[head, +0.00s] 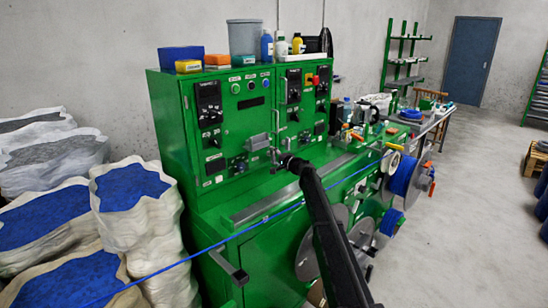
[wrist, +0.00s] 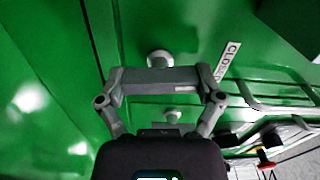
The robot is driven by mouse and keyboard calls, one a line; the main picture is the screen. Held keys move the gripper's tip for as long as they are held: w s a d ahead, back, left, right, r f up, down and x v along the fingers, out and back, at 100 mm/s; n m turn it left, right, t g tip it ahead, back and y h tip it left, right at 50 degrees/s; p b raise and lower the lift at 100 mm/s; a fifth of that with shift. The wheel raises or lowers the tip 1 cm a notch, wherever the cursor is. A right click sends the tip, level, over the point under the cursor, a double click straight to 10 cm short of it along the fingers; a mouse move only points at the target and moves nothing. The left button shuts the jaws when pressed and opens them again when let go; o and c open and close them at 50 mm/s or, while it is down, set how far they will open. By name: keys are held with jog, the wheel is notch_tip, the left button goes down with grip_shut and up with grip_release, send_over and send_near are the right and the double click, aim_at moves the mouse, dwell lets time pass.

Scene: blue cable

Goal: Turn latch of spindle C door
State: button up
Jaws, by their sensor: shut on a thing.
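In the wrist view, a grey latch bar (wrist: 160,82) lies crosswise between the two fingers of my gripper (wrist: 160,88), which is shut on it. A pale round boss (wrist: 159,59) sits on the green door just above the bar. A white label (wrist: 227,62), reading about "CLOSED", is on the door to the right. In the head view, my gripper (head: 277,159) is at the front of the green cabinet (head: 235,115), low near the seam between its two panels. The latch is too small to make out there.
A blue cable (head: 265,221) runs diagonally in front of the cabinet, passing by my arm. Blue-filled sacks (head: 137,220) stand at the left. Reels with blue cable (head: 405,174) sit on the machine at the right.

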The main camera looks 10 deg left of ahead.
jog(key=shift+s+a+m, duration=0.1)
jog(key=shift+a+m, duration=0.05)
jog(key=shift+m, duration=0.65)
jog(key=o, duration=0.9)
jog(key=shift+c, duration=0.2)
jog(key=shift+d, duration=0.25)
jog(key=v, duration=1.1)
jog(key=shift+s+d, duration=0.2)
jog(key=shift+s, duration=0.1)
